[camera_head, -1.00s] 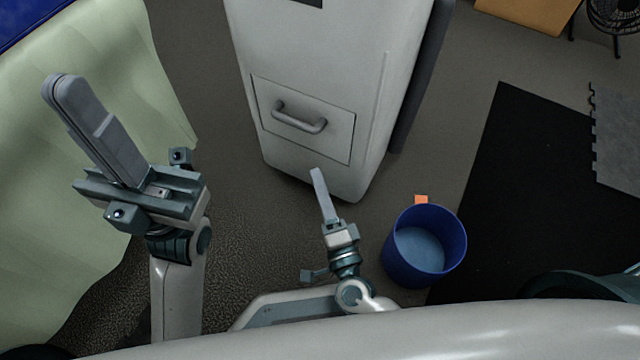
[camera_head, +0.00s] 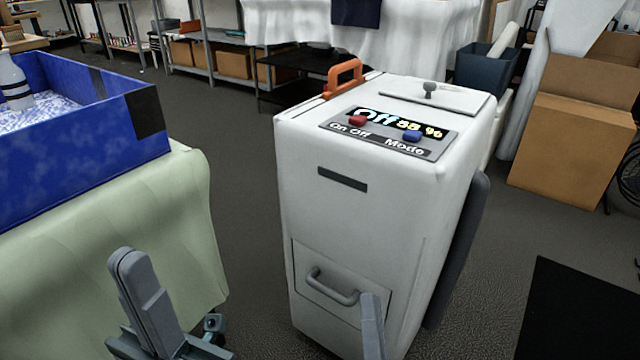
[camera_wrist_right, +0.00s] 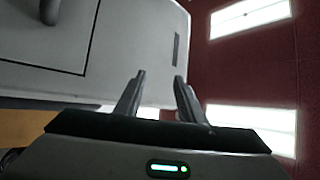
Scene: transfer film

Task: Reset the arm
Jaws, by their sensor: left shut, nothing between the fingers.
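My left gripper (camera_head: 130,258) is at the lower left of the head view, pointing up. Its grey fingers are together with nothing between them, in front of the green-draped table. My right gripper (camera_head: 372,302) shows at the bottom of the head view, only its finger end visible, in front of the white machine (camera_head: 318,222) near its drawer handle (camera_head: 333,287). In the right wrist view my right gripper (camera_wrist_right: 161,76) has two fingers apart with an empty gap, with the white machine (camera_wrist_right: 140,50) behind them.
A green-draped table (camera_head: 165,225) with a blue bin (camera_head: 70,165) holding a white bottle (camera_head: 14,82) stands at left. The machine's top has an orange handle (camera_head: 343,75) and a display reading Off. Cardboard boxes (camera_head: 560,150) stand at right. Floor shows between table and machine.

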